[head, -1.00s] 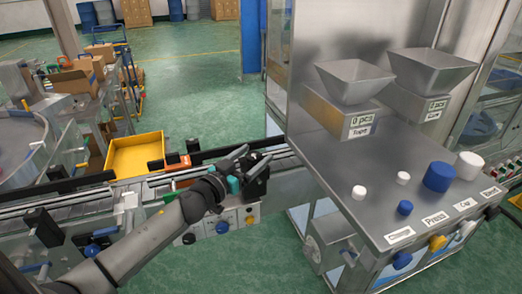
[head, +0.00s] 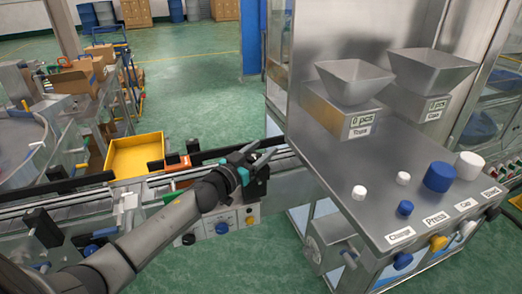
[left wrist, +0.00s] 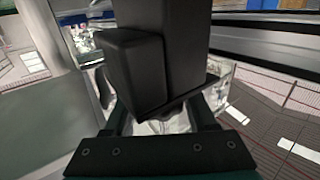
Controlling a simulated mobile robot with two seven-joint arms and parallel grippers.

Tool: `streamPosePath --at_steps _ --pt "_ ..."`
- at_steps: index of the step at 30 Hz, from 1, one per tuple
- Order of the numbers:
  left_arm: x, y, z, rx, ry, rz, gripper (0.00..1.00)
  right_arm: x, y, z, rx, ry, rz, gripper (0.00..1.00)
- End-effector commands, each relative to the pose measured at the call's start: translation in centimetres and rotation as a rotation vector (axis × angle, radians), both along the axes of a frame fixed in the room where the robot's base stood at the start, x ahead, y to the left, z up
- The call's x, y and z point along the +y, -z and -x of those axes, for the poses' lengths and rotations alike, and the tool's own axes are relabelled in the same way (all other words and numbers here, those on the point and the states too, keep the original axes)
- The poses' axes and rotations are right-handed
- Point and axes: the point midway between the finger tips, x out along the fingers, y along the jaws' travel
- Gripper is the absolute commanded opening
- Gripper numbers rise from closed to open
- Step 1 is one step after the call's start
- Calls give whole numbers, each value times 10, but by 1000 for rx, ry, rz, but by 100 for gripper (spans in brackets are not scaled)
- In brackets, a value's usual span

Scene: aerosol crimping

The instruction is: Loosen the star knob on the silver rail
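The silver rail (head: 285,160) runs along the conveyor in the middle of the head view. A black block (head: 258,186) sits on its near side, beside my left gripper (head: 260,154). The gripper's two fingers are apart and point to the upper right, over the conveyor edge. In the left wrist view, a dark block (left wrist: 150,60) fills the upper middle, just ahead of the spread fingers (left wrist: 160,118). A small dark tip under the block lies between the fingers; I cannot tell whether it is the star knob or whether the fingers touch it. My right gripper is not in view.
A yellow tray (head: 135,155) stands behind the conveyor. A steel machine with hoppers (head: 354,82) and blue and white knobs stands close on the right. Below the gripper is a control box with a blue knob (head: 222,228).

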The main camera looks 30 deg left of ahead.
Motion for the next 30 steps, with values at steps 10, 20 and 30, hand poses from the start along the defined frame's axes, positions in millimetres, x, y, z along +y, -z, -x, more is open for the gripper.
streamPosePath --at_steps 10,20,30 --pt "0 0 0 0 0 0 16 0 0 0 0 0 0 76" --pt "0 0 0 0 -5 1 0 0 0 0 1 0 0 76" --pt "3 0 0 0 -127 7 0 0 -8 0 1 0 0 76"
